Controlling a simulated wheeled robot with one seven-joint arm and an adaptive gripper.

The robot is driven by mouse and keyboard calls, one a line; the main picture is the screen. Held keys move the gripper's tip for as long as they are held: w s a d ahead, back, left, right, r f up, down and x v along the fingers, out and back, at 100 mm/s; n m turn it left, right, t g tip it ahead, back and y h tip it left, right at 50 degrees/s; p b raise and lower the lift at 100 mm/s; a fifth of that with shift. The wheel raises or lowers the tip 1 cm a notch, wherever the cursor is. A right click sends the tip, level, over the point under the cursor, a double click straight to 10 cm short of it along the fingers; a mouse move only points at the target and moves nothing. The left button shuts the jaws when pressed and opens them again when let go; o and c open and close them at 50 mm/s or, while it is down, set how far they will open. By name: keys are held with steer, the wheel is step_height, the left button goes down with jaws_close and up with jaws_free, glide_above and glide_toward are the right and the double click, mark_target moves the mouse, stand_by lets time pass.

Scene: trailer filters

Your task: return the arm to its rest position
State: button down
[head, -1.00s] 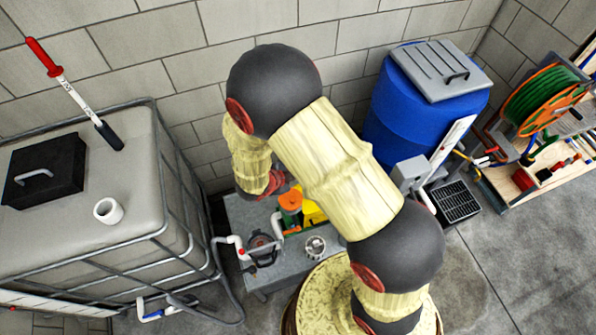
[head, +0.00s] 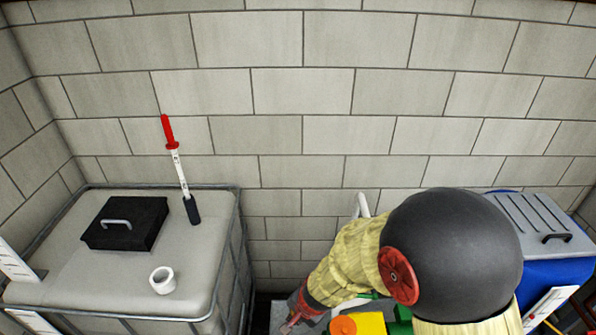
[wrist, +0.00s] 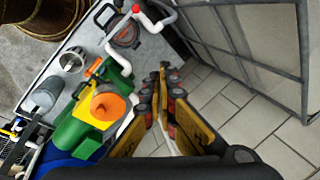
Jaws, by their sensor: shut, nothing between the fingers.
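My arm shows in the head view at the lower right, with a black ball-shaped joint, pale yellow ribbed links and a red disc. My gripper (head: 290,322) hangs at the lower middle of the head view, partly cut by the bottom edge. In the wrist view my gripper (wrist: 167,92) is shut and empty, its fingertips together above the tile floor. It is right of the grey bench and apart from the things on it.
A green and yellow pump with an orange cap (wrist: 108,104) and a metal cup (wrist: 73,60) stand on the grey bench (wrist: 80,32). A caged tank (head: 130,290) stands left, bearing a black box (head: 125,223). The wall behind is bare.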

steer(key=s+d+r+n+g+b, duration=0.2)
steer(key=s+d+r+n+b, duration=0.45)
steer(key=s+n+b, duration=0.2)
steer(key=s+d+r+t+h+b, duration=0.1)
steer(key=s+d+r+t+b, duration=0.1)
steer(key=d+b, duration=0.4)
steer(key=s+d+r+t+h+b, duration=0.1)
steer(key=s+d+r+t+b, duration=0.1)
steer(key=d+b, duration=0.3)
steer(key=shift+s+d+t+h+b, duration=0.35)
steer(key=shift+s+d+t, duration=0.25)
steer(key=shift+d, duration=0.55)
steer(key=shift+s+r+m, duration=0.1)
steer(key=shift+r+m, duration=0.1)
steer(key=shift+m, duration=0.05)
